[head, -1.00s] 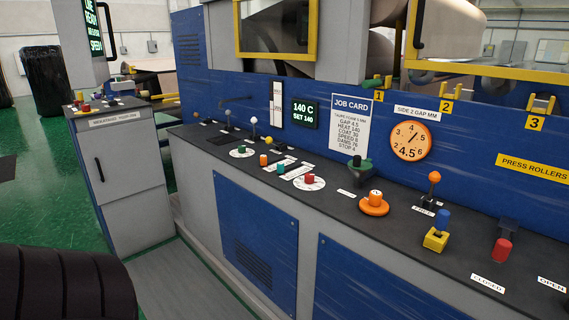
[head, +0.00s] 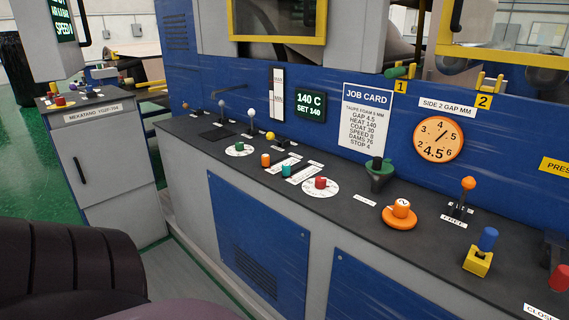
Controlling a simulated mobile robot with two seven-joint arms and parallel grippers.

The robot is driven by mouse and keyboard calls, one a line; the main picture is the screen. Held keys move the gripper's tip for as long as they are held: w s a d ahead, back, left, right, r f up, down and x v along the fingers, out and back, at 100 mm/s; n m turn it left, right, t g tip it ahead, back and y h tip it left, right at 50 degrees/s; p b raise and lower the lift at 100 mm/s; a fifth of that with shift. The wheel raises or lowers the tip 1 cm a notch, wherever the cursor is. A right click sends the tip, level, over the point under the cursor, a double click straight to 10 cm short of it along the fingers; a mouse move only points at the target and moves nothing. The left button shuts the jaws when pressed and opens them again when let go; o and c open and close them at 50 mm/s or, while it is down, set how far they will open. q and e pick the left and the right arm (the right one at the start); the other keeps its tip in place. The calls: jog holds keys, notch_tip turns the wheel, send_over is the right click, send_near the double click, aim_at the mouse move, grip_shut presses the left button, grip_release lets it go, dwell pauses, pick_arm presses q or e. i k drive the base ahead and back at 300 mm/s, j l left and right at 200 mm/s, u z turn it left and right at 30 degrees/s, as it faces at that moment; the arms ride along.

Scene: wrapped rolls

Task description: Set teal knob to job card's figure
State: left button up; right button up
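A small teal knob (head: 286,171) stands on the dark console top, between an orange knob and a red knob. White scale strips lie around it; their marks are too small to read. The job card (head: 366,117) hangs on the blue panel behind the console. It reads gap 4.5, heat 140, coat 30, speed 8, dams 76 and stop 4. Neither of my grippers is in view.
Nearby on the console are a green knob (head: 238,147), an orange knob (head: 266,160), a red knob (head: 320,183) and a large orange knob (head: 400,212). A display (head: 309,105) reads 140 C, set 140. A grey cabinet (head: 105,150) stands left.

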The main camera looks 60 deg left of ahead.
aim_at(286, 167)
jog(key=i+j, duration=0.1)
jog(key=j, duration=1.05)
jog(key=i+j, duration=0.15)
jog(key=j, duration=0.45)
